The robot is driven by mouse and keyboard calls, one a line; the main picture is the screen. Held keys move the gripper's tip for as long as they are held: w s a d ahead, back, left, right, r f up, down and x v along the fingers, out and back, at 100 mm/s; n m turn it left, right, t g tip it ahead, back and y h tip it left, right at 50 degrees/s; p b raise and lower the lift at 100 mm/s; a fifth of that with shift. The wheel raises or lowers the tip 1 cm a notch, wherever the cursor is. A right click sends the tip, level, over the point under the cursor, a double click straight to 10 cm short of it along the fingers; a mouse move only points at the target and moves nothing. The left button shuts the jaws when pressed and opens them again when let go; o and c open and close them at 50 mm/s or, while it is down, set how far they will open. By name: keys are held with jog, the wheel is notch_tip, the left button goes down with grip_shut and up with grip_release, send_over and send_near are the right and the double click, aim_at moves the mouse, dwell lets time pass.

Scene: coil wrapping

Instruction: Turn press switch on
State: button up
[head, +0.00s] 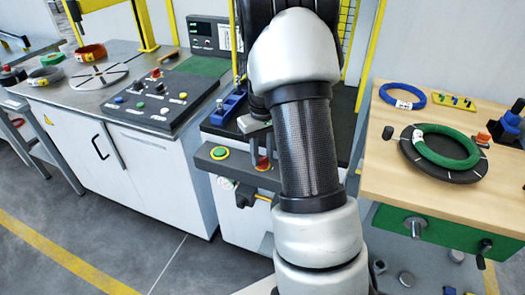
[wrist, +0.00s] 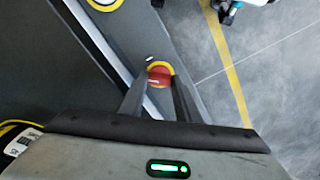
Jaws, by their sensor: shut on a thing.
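The press switch is a red knob (wrist: 161,75) on a yellow round plate, set in a grey panel. In the wrist view my gripper (wrist: 160,84) has its two dark fingers on either side of the knob, shut on it. My arm covers much of the press there, and my fingertips are hard to make out. The knob's exact turn angle cannot be told.
A control panel (head: 155,104) with several buttons lies on the left cabinet (head: 134,163). A wooden table (head: 385,165) on the right holds a blue ring (head: 402,95) and a green ring (head: 446,161) on a dark disc. Grey floor (head: 110,235) is open at the front left.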

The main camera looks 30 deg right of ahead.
jog(key=m+p, duration=0.2)
jog(key=m, duration=0.3)
jog(key=shift+r+m, duration=0.15)
jog(key=shift+m, duration=0.15)
jog(key=shift+m+p, duration=0.85)
jog(key=shift+m, duration=1.45)
jog(key=o, duration=0.8)
notch_tip(320, 180, up, 17)
jog(key=p, duration=0.2)
jog(key=shift+r+p, duration=0.15)
jog(key=shift+p, duration=0.2)
